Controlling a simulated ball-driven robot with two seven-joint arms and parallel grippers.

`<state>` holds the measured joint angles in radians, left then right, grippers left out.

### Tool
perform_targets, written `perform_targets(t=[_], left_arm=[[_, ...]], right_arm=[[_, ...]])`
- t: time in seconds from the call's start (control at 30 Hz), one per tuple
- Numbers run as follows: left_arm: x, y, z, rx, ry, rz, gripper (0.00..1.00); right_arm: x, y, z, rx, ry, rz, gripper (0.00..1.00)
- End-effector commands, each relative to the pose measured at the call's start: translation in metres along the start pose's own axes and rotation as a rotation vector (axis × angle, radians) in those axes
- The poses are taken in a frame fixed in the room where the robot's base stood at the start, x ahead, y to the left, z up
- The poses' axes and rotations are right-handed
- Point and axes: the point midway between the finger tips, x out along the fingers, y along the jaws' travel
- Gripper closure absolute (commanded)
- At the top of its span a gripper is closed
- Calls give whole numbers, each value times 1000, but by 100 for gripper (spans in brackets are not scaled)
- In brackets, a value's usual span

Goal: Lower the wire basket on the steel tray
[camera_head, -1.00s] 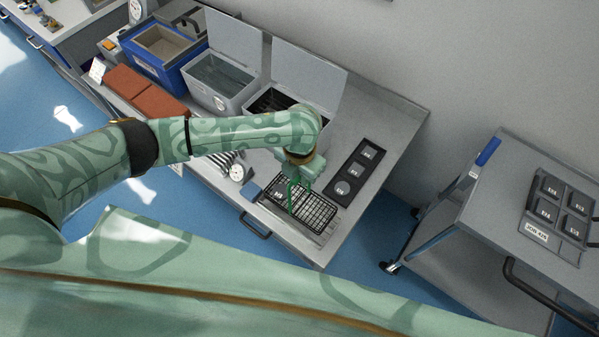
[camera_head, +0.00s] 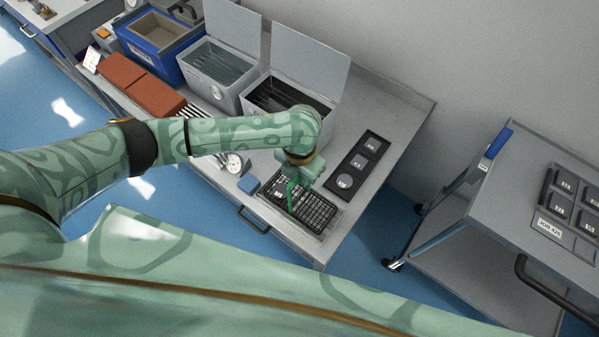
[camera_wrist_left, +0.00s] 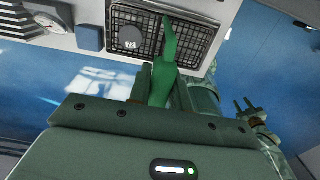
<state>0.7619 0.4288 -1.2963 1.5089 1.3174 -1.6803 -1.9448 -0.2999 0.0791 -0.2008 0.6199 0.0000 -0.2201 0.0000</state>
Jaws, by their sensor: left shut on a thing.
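The dark wire basket (camera_head: 318,212) is low over the steel tray (camera_head: 329,235) at the bench's front right. It looks level and lined up with the tray; I cannot tell whether it touches. My left gripper (camera_head: 291,184) is above the basket, shut on its bright green handle (camera_wrist_left: 165,65). My right gripper (camera_wrist_left: 245,106) shows at the right there, fingers apart and empty, away from the basket.
A black plate with labelled samples (camera_head: 358,163) lies right of the basket. A blue block (camera_head: 249,184) and a dial gauge (camera_head: 235,164) are at its left. Open-lidded baths (camera_head: 262,116) stand behind. A cart (camera_head: 500,215) stands at the right, across a floor gap.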

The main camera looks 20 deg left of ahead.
Motion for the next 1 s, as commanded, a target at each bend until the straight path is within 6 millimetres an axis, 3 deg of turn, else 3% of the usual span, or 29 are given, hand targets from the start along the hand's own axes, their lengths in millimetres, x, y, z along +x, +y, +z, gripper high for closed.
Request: perform_targets(t=[0.2, 0.23, 0.3, 0.67, 0.77, 1.0], left_arm=[[4, 0, 0, 1, -1, 0, 100], [4, 0, 0, 1, -1, 0, 72], [3, 0, 0, 1, -1, 0, 55], [-3, 0, 0, -1, -1, 1, 55], [-19, 0, 0, 1, -2, 1, 55], [-86, 1, 1, 2, -6, 3, 55]], right_arm=[[2, 0, 1, 0, -1, 0, 64], [2, 0, 0, 0, -1, 0, 64], [2, 0, 0, 0, -1, 0, 64], [-1, 0, 0, 1, 1, 1, 64], [-9, 1, -2, 1, 4, 2, 64], [-34, 3, -8, 1, 14, 5, 64]])
